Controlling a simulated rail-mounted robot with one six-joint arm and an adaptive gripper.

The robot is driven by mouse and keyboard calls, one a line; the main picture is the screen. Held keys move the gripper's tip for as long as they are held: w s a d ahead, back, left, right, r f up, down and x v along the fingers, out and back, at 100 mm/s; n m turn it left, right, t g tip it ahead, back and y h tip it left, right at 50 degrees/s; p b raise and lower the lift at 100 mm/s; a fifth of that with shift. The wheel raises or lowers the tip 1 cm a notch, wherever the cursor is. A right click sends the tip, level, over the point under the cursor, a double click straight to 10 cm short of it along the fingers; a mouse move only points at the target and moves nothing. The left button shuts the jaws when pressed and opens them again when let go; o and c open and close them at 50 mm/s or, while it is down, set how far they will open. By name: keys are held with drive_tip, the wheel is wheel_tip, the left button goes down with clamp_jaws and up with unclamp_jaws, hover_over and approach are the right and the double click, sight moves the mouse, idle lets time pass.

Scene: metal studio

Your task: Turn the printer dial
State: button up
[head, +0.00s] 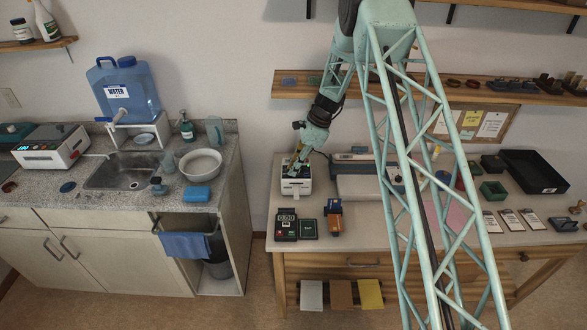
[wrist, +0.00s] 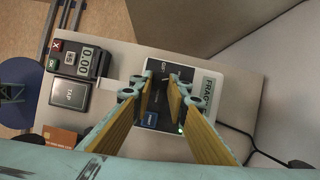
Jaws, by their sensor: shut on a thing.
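The printer (head: 296,187) is a small white box with a dark top at the left end of the wooden workbench. In the wrist view the printer (wrist: 208,83) lies under my fingers, with a "FRAG" label at its right edge, a blue button and a small green light. My gripper (head: 298,164) is right over the printer's top. In the wrist view my gripper (wrist: 160,82) points down with its two yellow-padded fingers close together over the dark panel. It is shut on the dial, which is mostly hidden between the fingertips.
A payment terminal (wrist: 80,58) reading 0.00 and a dark TAP pad (wrist: 69,94) lie beside the printer. A white-and-teal machine (head: 368,186) is farther right. A shelf (head: 430,93) runs above the bench.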

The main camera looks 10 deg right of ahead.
drive_tip(key=o, duration=0.8)
drive_tip(key=shift+o, duration=0.2)
drive_tip(key=shift+d+r, duration=0.1)
drive_tip(key=shift+r, duration=0.05)
drive_tip(key=shift+d+r, duration=0.2)
drive_tip(key=shift+r, duration=0.35)
drive_tip(key=shift+v, duration=0.9)
drive_tip(key=s+d, duration=0.2)
drive_tip(key=d, duration=0.9)
drive_tip(key=shift+d+f, duration=0.2)
drive_tip(key=shift+d, duration=0.15)
